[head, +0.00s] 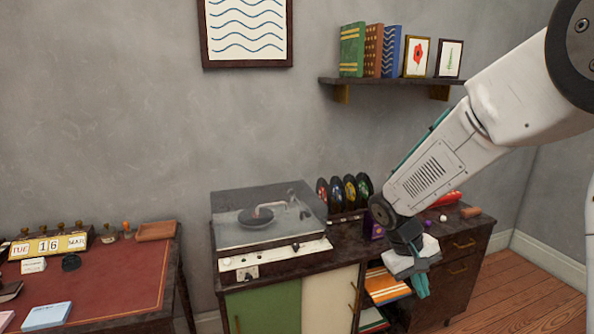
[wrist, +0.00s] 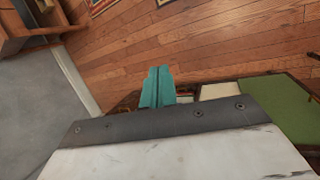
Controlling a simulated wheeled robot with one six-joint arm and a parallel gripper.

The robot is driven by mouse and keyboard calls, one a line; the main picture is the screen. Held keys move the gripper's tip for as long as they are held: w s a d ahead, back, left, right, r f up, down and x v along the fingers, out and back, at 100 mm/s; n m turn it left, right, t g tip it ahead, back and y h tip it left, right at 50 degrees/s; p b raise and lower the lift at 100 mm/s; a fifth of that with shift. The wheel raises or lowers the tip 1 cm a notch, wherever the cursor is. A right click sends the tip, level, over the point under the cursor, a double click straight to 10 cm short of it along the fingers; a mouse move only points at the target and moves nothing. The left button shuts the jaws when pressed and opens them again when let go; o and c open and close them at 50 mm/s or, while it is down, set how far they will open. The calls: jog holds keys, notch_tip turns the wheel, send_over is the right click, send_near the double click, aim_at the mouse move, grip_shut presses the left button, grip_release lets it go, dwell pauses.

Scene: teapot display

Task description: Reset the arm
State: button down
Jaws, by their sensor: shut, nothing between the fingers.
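My arm comes in from the right in the head view and bends down in front of the dark cabinet (head: 462,290). My gripper (head: 421,290) is at its end, with teal fingers pointing down. In the wrist view my gripper (wrist: 158,75) shows its two teal fingers side by side, closed together with nothing between them. The gripper hangs in front of the cabinet, near its open shelf of record sleeves (head: 386,286). It hides part of the cabinet front.
A record player (head: 270,222) with a clear lid stands on the cabinet, beside a rack of records (head: 345,193). A red-topped desk (head: 115,280) is at left. A wall shelf (head: 390,82) with books and pictures is above. Wooden floor (head: 535,300) at right is clear.

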jog(key=s+r+t+y, duration=0.1)
jog(key=s+r, duration=0.4)
jog(key=s, duration=0.3)
jog(key=s+r+m+t+y, duration=0.1)
jog(key=s+r+y, duration=0.1)
jog(key=s+r, duration=0.3)
jog(key=s+r+m+t+y, duration=0.1)
jog(key=s+r, duration=0.4)
jog(key=s, duration=0.7)
jog(key=shift+s+a+y, duration=0.2)
jog(key=shift+a+y, duration=0.1)
jog(key=shift+a, duration=0.1)
